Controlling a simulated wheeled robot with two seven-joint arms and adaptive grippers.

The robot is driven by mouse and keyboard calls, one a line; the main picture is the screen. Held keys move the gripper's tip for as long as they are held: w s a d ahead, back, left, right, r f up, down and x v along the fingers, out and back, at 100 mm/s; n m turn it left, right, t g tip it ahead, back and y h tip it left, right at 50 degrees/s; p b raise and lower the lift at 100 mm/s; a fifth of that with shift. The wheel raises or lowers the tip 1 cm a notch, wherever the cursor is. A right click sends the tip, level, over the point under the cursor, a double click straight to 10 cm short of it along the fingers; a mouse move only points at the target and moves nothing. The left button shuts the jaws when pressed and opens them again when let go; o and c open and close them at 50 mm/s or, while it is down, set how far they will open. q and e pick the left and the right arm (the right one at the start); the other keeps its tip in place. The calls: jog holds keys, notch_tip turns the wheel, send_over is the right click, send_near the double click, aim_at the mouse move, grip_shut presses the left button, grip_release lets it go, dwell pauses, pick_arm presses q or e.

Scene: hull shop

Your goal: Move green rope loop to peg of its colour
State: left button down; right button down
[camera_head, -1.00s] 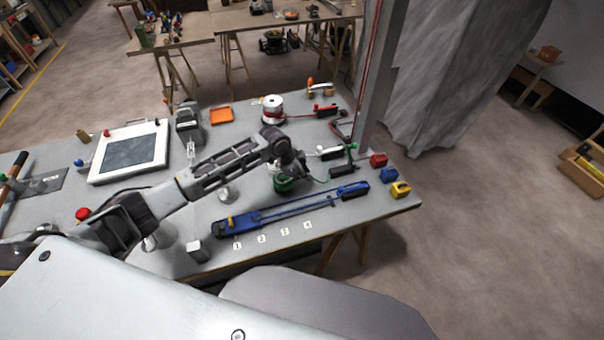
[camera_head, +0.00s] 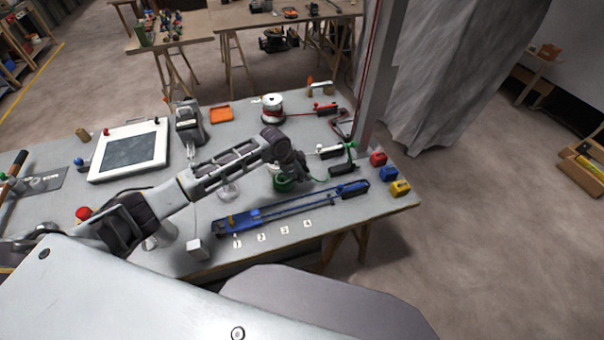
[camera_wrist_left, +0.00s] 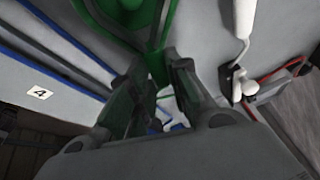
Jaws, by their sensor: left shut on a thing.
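My left gripper (camera_head: 303,178) points down over the right part of the bench, beside a green spool (camera_head: 281,184). In the left wrist view its fingers (camera_wrist_left: 158,78) are shut on a green rope (camera_wrist_left: 160,66), which runs up between them to a green round part at the top of the picture. In the head view a thin green line runs right from the spool towards a green-topped dark clamp (camera_head: 349,158). The arm hides part of the spool, and I cannot make out the whole loop or a green peg for certain. My right gripper is not in view.
A long blue tool (camera_head: 290,207) lies in front of the gripper, with number tags along the bench edge. A post (camera_head: 382,75) rises behind.

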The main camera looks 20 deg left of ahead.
pick_arm(q)
jog(key=shift+f, duration=0.25)
dwell(0.8)
jog(key=c, duration=0.9)
grip_release()
jog(key=shift+o, duration=0.2)
jog(key=shift+r+p, duration=0.1)
jog(key=shift+p, duration=0.2)
jog(key=shift+r+p, duration=2.5)
jog(key=shift+r, duration=1.4)
